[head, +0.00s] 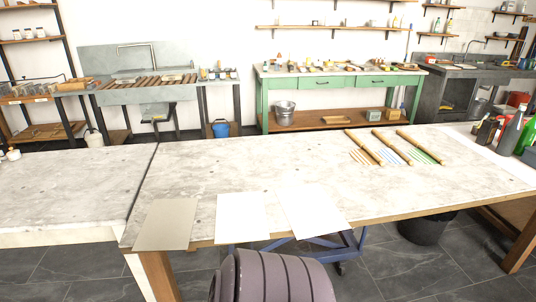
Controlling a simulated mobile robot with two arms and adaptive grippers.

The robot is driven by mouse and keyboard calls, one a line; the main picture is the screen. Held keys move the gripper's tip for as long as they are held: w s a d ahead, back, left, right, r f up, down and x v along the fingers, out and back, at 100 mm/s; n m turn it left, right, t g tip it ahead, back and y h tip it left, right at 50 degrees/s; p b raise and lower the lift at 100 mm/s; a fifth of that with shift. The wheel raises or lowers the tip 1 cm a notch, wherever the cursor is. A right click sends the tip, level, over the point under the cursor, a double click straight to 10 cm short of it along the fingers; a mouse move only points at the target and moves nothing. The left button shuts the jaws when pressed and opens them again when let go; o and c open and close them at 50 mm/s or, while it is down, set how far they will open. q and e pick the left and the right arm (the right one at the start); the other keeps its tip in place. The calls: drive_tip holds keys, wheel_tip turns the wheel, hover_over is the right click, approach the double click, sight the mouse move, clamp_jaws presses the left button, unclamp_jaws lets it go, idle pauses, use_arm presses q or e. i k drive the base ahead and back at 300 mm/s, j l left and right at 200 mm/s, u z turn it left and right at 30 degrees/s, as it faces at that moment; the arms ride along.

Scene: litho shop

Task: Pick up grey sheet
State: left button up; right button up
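The grey sheet (167,224) lies flat near the front left corner of the long stone-topped table (253,163). Its front edge is close to the table's front edge. To its right, two white sheets lie along the same edge, one in the middle (242,217) and one slightly turned (312,208). Each sheet lies apart from the others. Neither of my grippers shows in the head view.
Three wooden rods (390,148) with coloured strips lie towards the table's back right. Dark bottles (487,132) stand at the far right. A second table (62,190) adjoins on the left. The middle of the long table is clear. A dark bin (427,229) stands below.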

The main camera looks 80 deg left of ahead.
sight(168, 224)
drive_tip(key=u, duration=2.95)
